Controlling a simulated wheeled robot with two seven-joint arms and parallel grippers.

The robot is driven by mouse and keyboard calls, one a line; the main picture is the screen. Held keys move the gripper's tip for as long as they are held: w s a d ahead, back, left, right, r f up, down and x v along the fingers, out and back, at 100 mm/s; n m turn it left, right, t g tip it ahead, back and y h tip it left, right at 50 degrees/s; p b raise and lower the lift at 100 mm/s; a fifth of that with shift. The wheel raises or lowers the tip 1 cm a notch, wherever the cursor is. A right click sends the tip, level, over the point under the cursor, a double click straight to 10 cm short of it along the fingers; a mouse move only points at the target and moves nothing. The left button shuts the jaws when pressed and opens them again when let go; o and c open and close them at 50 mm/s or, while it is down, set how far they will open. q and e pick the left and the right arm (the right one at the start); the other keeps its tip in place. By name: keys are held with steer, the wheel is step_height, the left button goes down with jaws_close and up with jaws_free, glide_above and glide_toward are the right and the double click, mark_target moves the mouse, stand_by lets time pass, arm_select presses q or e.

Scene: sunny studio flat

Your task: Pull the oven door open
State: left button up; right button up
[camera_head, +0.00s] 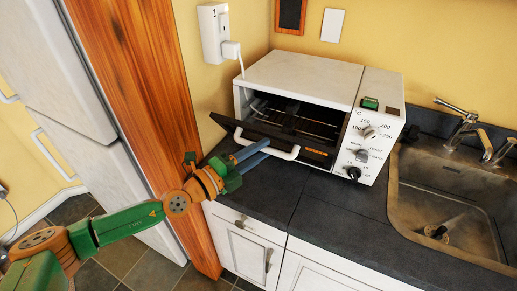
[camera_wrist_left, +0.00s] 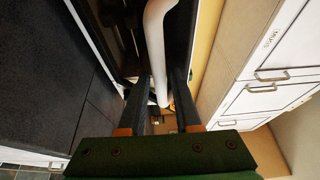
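The white toaster oven (camera_head: 310,77) stands on the dark counter against the yellow wall. Its dark oven door (camera_head: 309,153) is tilted down, partly open, and the rack inside shows. The door has a white handle (camera_head: 284,153) along its outer edge. My left gripper (camera_head: 262,150) is at the left part of the handle. In the left wrist view the white handle (camera_wrist_left: 157,55) runs between the two fingers of my left gripper (camera_wrist_left: 160,82), with a visible gap beside it, so the fingers look open around it. My right gripper is in neither view.
The counter (camera_head: 345,205) is clear in front of the oven. A sink (camera_head: 440,205) with a tap (camera_head: 465,125) lies to the right. A wooden panel (camera_head: 140,80) and a white fridge (camera_head: 75,90) stand to the left. A plug and cord (camera_head: 232,50) hang behind the oven.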

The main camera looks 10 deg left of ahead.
arm_select(q)
steer(key=shift+d, duration=0.15)
jaws_close()
stand_by(1.1)
